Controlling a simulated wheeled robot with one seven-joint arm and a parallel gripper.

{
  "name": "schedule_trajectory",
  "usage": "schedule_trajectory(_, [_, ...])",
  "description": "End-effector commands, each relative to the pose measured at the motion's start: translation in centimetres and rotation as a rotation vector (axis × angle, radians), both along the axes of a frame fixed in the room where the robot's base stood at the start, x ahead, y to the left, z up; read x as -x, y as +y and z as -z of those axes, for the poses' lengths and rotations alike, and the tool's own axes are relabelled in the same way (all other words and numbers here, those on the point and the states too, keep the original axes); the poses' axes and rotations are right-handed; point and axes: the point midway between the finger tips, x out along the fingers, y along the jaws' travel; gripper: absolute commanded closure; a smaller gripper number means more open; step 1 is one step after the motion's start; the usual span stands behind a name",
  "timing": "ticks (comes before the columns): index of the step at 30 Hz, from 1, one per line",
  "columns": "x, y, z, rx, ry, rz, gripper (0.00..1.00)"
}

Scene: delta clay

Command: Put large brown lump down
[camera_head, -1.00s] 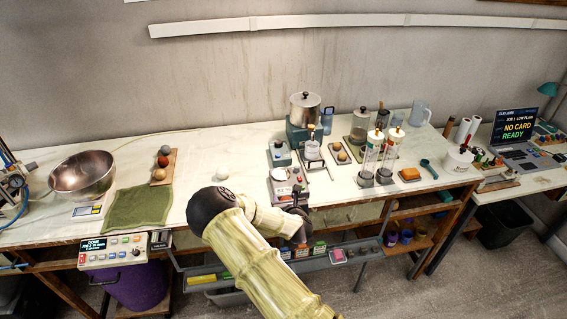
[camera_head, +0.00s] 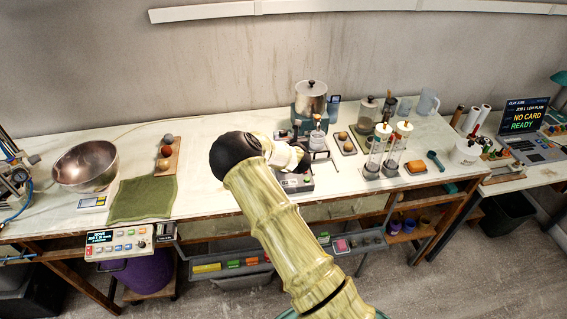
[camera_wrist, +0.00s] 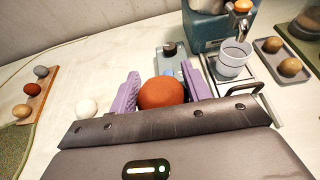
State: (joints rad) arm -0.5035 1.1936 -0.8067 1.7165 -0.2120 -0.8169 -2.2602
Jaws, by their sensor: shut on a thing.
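My gripper (camera_wrist: 162,80) is shut on a large round reddish-brown lump (camera_wrist: 162,95), held between its two purple fingers. In the wrist view the lump's lower part is hidden by the gripper body. In the head view my arm reaches over the bench (camera_head: 235,208), with my gripper (camera_head: 300,158) above or beside a small grey device (camera_head: 295,184). The lump cannot be made out there. I cannot tell whether the lump touches anything below it.
A white ball (camera_wrist: 86,107) lies left of my gripper. A wooden board (camera_head: 170,148) with several balls stands farther left, near a green cloth (camera_head: 140,200) and a steel bowl (camera_head: 87,165).

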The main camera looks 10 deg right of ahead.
Motion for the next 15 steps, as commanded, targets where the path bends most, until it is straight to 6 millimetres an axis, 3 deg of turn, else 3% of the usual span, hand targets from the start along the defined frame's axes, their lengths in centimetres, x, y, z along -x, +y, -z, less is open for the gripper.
schedule_trajectory(7, [0.0, 1.1, 3.9, 0.0, 0.003, -0.015, 0.78])
schedule_trajectory(15, [0.0, 1.5, 5.0, 0.0, -0.001, -0.021, 0.78])
